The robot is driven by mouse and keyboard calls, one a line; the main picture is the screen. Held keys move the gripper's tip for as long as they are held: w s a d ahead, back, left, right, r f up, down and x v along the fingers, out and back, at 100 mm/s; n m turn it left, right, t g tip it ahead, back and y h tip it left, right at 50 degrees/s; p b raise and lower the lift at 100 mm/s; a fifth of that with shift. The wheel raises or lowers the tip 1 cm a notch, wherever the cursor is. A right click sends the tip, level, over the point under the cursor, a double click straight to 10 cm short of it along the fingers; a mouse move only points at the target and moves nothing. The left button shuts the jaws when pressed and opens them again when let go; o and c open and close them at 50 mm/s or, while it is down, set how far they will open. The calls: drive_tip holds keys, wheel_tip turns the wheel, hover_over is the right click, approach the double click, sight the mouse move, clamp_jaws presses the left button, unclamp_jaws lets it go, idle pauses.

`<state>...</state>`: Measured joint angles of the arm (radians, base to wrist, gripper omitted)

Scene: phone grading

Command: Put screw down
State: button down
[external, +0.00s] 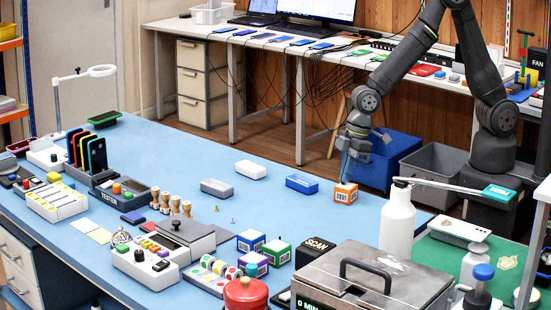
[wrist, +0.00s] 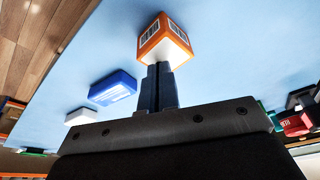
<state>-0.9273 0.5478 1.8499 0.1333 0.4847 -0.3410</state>
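My gripper (wrist: 158,68) points down at an orange cube with white barcode labels (wrist: 165,42). Its two dark fingers are together, with only a thin line between them. In the external view my gripper (external: 347,178) is right over the orange cube (external: 346,193), near the blue table's far right edge. I cannot tell if the tips touch the cube. No screw shows at the fingertips; a very small one could be hidden there. Two tiny yellowish pieces, a first (external: 217,208) and a second (external: 233,220), lie mid-table; they are too small to identify.
Blue (external: 251,240), green (external: 277,252) and purple (external: 254,263) cubes stand nearer the front. A white bottle (external: 397,222) stands to the right.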

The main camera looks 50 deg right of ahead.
drive_tip(key=shift+f, duration=0.1)
drive_tip(key=c, duration=1.7)
unclamp_jaws()
drive_tip(key=v, duration=1.2)
drive_tip(key=x, duration=1.2)
drive_tip(key=shift+r, duration=0.2)
